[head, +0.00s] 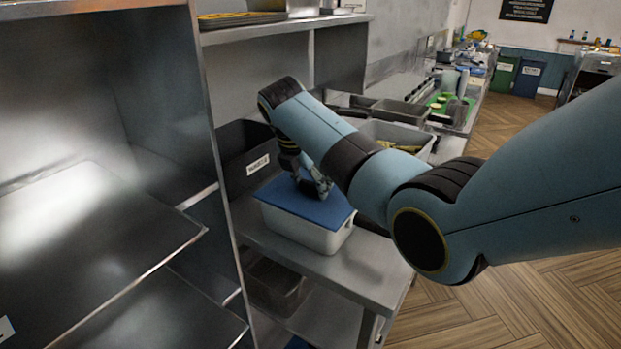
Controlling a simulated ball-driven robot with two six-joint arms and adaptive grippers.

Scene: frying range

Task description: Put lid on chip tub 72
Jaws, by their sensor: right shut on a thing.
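A blue lid (297,207) lies over the top of a white tub (303,233) on the steel counter. The lid looks roughly level, but I cannot tell whether it is seated on the rim all round. My right gripper (322,190) reaches down from above and is shut on the lid, near its far side. My forearm hides part of the counter behind. No number is readable on the tub. My left gripper is not in view.
A black bin (240,150) with a white label stands behind the tub. Another pale tub (421,139) with chips is farther along the counter (365,275). Steel shelving (110,240) is close on the left. Wooden floor lies open on the right.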

